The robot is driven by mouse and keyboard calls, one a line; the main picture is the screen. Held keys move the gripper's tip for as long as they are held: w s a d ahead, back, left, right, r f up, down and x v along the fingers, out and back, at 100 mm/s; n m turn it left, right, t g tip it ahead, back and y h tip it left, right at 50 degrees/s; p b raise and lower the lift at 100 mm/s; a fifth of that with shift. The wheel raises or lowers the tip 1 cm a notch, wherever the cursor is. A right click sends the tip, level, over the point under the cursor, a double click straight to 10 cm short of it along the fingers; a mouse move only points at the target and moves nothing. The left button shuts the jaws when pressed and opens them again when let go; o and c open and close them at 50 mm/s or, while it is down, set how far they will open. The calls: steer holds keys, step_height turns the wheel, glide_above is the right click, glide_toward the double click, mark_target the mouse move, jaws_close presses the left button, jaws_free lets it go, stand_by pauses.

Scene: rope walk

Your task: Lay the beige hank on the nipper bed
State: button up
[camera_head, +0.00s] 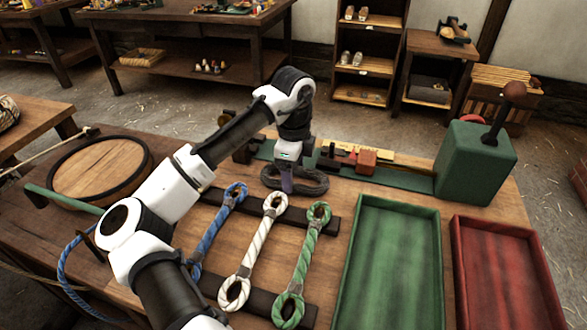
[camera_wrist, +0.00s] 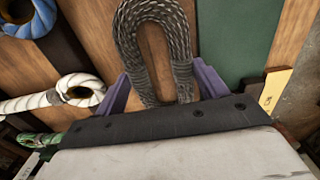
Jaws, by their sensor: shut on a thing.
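My gripper (camera_wrist: 162,88) has its purple fingers shut on a dark grey rope loop (camera_wrist: 150,12). The loop (camera_head: 313,187) also shows in the head view, at or just above the bench between the rack and a long green bed; I cannot tell if it touches the wood. The palest hank, a cream-white one (camera_head: 246,262), lies across two dark rails between a blue hank (camera_head: 210,235) and a green hank (camera_head: 303,262); my gripper is apart from it. The green bed (camera_head: 405,182), possibly the nipper bed, runs left from a green lever block (camera_head: 472,165).
A green tray (camera_head: 361,270) and a red tray (camera_head: 460,265) stand at the bench's right. Wooden and reddish blocks (camera_head: 366,160) sit along the green bed. A round wooden lid (camera_head: 100,168) lies at left. Bare wood shows between the rack and green bed.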

steer(key=o, duration=1.1)
steer(key=shift+r, duration=0.15)
